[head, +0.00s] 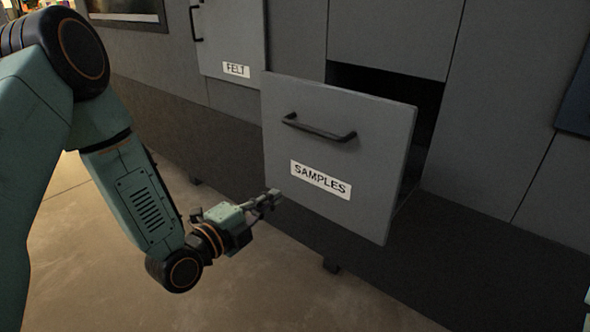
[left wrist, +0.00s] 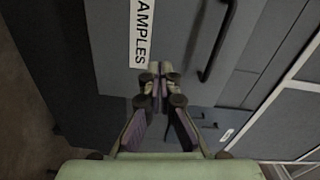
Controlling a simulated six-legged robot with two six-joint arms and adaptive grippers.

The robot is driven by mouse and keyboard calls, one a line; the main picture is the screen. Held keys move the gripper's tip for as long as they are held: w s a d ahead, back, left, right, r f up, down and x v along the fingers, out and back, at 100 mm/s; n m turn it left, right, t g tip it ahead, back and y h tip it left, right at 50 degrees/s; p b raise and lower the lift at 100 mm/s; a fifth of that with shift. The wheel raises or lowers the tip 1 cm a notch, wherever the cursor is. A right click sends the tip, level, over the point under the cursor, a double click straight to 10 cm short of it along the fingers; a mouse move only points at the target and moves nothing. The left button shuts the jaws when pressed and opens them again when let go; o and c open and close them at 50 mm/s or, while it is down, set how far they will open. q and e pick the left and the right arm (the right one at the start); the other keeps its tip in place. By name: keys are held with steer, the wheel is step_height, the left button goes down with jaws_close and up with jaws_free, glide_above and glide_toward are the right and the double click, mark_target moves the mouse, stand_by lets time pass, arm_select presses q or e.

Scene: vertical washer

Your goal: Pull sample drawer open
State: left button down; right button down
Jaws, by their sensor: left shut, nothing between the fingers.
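The grey sample drawer (head: 340,150) stands pulled out from the cabinet, with a dark gap behind its front panel. It carries a white SAMPLES label (head: 320,180) and a black bar handle (head: 318,130). My left gripper (head: 272,197) is shut and empty, near the lower left edge of the drawer front, below and left of the handle and not around it. In the left wrist view the shut fingertips (left wrist: 158,72) show in front of the drawer panel (left wrist: 185,40), beside the label (left wrist: 143,32), with the handle (left wrist: 217,42) to their right. My right gripper is not in view.
A closed drawer labelled FELT (head: 236,71) is to the left of the sample drawer. The grey cabinet (head: 500,120) continues to the right. The brown floor (head: 250,290) in front of the cabinet is clear.

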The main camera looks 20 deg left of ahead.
arm_select(q)
steer(key=m, duration=0.1)
steer(key=b, duration=0.4)
glide_toward(323, 163)
steer(key=shift+m, duration=0.4)
steer(key=x, duration=0.6)
steer(key=shift+w+f, duration=0.15)
steer(key=shift+w, duration=0.05)
steer(key=shift+w+d, duration=0.1)
steer(key=shift+w, duration=0.2)
steer(key=shift+s, duration=0.1)
